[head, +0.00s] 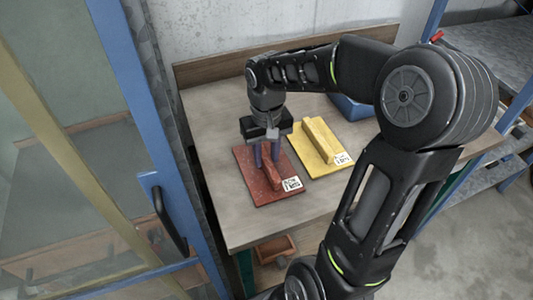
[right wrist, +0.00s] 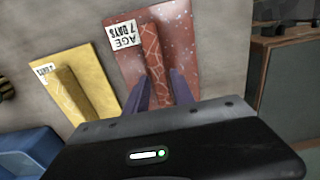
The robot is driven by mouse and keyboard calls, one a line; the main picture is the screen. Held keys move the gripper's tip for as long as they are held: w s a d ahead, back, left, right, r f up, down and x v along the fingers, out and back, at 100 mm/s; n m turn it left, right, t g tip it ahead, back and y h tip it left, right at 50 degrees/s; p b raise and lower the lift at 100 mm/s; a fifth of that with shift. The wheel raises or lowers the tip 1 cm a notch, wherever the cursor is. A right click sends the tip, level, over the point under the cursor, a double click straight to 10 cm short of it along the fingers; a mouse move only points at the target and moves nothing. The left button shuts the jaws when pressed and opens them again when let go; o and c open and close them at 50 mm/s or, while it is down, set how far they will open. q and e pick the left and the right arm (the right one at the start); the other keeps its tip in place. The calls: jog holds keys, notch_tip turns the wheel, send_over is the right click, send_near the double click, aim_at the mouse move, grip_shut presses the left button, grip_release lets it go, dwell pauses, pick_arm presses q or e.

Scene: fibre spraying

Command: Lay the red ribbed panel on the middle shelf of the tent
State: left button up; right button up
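The red ribbed panel (head: 248,176) lies flat on the wooden table (head: 217,222), with a white label at its near right corner. It also shows in the right wrist view (right wrist: 184,50), label reading "AGE 7 DAYS". My right gripper (head: 267,160) points down over it. Its two fingers are apart, one on each side of the raised rib; I cannot tell whether they touch it. My left gripper is not in view. A blue-framed, clear-walled enclosure (head: 128,75) with a dark handle stands at the left, possibly the tent; no middle shelf is clearly seen in it.
A yellow ribbed panel (head: 336,148) lies just right of the red one. A blue container (head: 350,108) is behind it, partly hidden by my right arm. Metal shelving (head: 492,52) stands at the right. A reddish-brown box (head: 275,249) sits below the table. The table's front left is clear.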

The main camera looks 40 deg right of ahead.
aim_at(266, 159)
jog(key=shift+o, duration=1.1)
jog(key=shift+r, duration=0.15)
notch_tip(266, 159, up, 12)
jog(key=shift+o, duration=0.4)
